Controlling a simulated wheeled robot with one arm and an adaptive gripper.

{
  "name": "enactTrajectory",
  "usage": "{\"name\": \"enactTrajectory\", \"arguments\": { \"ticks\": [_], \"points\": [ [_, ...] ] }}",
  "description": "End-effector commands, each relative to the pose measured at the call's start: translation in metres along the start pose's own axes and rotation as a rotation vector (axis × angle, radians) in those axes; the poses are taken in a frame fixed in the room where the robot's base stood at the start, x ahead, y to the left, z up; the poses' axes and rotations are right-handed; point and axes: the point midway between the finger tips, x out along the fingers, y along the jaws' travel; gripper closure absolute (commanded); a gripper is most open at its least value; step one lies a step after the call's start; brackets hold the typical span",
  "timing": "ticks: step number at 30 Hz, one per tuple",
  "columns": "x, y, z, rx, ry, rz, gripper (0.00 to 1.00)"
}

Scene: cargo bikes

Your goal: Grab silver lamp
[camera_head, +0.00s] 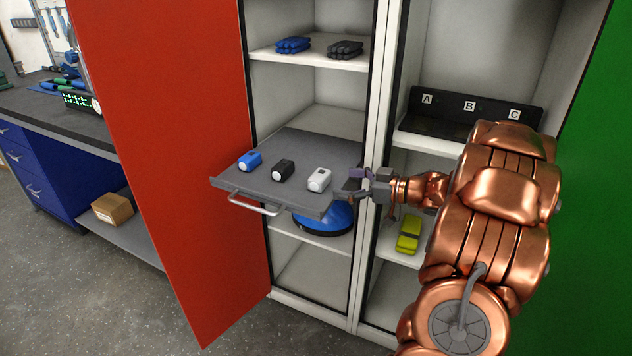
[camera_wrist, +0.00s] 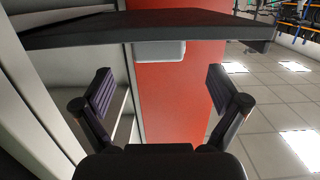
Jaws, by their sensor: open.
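The silver lamp (camera_head: 319,179) is a small light block on a grey pull-out tray (camera_head: 288,197), near its right end. A black lamp (camera_head: 283,170) and a blue lamp (camera_head: 250,161) stand to its left in a row. My gripper (camera_head: 352,184) is open and empty just right of the silver lamp, pointing at it and apart from it. In the wrist view, which looks upside down, the silver lamp (camera_wrist: 160,51) shows ahead between the spread fingers (camera_wrist: 159,88), against the tray (camera_wrist: 150,32). Part of it is cut off by the tray's edge.
An open red door (camera_head: 175,150) stands left of the tray, and a green door (camera_head: 600,190) is at the right. The cabinet's middle post (camera_head: 378,110) is close behind my gripper. A blue domed object (camera_head: 325,217) lies under the tray. A black A-B-C rack (camera_head: 470,108) is at the right.

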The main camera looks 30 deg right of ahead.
Motion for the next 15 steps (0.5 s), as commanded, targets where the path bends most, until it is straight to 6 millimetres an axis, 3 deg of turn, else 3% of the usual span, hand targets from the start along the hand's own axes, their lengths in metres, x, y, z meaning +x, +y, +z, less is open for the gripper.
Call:
{"name": "enactTrajectory", "arguments": {
  "ticks": [15],
  "points": [
    [0.031, 0.001, 0.001, 0.002, 0.002, 0.002, 0.03]
  ]
}}
